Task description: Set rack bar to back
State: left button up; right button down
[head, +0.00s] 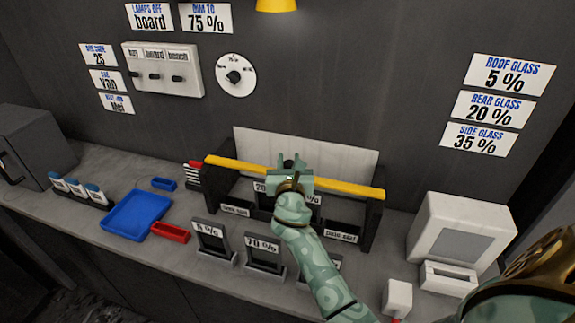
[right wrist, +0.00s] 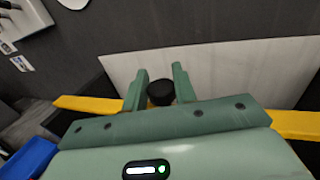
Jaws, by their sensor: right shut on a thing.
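The yellow rack bar (head: 344,187) lies across the top of the dark rack (head: 373,222) in the head view, running from left to right. It also shows in the right wrist view (right wrist: 82,104) on both sides of my gripper. My right gripper (head: 287,162) is over the middle of the bar, shut on a dark round knob (right wrist: 161,92) that shows between its fingers in the right wrist view. My arm hides the middle of the bar and part of the rack. My left gripper is not in view.
A white panel (head: 330,148) stands behind the rack. Percent-labelled stands (head: 263,250) are in front of it. A blue tray (head: 137,215) and a red tray (head: 170,233) lie to the left. A white device (head: 462,236) stands to the right.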

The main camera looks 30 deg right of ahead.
jog(key=w+d, duration=0.4)
jog(key=d, duration=0.1)
jog(key=shift+w+d+r, duration=0.1)
jog(key=shift+w+d, duration=0.1)
jog(key=shift+w, duration=0.05)
jog(key=c, duration=1.1)
grip_release()
jog(key=shift+w+d, duration=0.15)
jog(key=shift+w, duration=0.05)
jog(key=p+v, duration=0.1)
jog(key=v, duration=1.5)
jog(key=shift+s, duration=0.15)
jog(key=shift+f, duration=0.3)
